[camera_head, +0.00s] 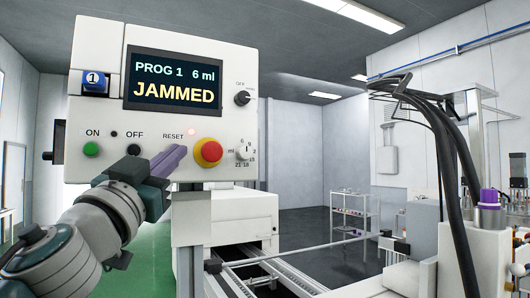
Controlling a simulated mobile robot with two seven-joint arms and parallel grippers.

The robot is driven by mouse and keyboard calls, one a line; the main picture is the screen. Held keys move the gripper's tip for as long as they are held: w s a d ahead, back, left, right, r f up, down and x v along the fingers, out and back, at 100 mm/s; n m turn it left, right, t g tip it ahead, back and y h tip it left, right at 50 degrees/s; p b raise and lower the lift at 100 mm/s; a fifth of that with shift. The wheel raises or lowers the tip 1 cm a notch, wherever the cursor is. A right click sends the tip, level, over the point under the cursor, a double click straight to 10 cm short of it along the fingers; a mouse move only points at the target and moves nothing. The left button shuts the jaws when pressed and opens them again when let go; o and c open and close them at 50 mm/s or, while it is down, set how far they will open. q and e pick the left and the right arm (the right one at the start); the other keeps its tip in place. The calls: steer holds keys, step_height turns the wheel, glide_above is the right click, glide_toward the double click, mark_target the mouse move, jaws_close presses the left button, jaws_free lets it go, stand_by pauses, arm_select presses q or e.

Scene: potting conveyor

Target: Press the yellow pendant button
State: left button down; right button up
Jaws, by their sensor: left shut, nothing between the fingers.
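The white control pendant (165,55) fills the upper left, its screen (173,82) reading "PROG 1 6 ml" and "JAMMED". A red mushroom button on a yellow ring (208,152) is on its lower right. A green button (91,149) is under ON. A small pinkish lamp (191,132) glows beside RESET. I see no separate yellow button; the panel just below RESET is hidden by my left gripper. My left gripper (181,153), with purple fingers, is shut and empty. Its tips are just left of the red button; I cannot tell whether they touch the panel. My right gripper is not in view.
Two dials, one upper (242,98) and one lower (243,153), are on the pendant's right side. A conveyor (275,283) runs below and behind it. Black hoses (447,170) and machine parts crowd the right. A shelf rack (355,217) stands farther back.

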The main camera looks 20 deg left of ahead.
arm_select(q)
steer(key=shift+w+a, duration=0.1)
steer(key=shift+a, duration=0.05)
stand_by(0.4)
steer(key=shift+w+a, duration=0.2)
steer(key=shift+w+a+b, duration=0.3)
steer(key=shift+a+b, duration=0.05)
stand_by(0.8)
steer(key=shift+s+d, duration=0.6)
steer(key=shift+d, duration=0.1)
steer(key=shift+p, duration=0.3)
steer(key=s+d, duration=0.3)
steer(key=shift+s+d+p, duration=0.15)
steer(key=shift+d+p, duration=0.15)
steer(key=shift+d, duration=0.1)
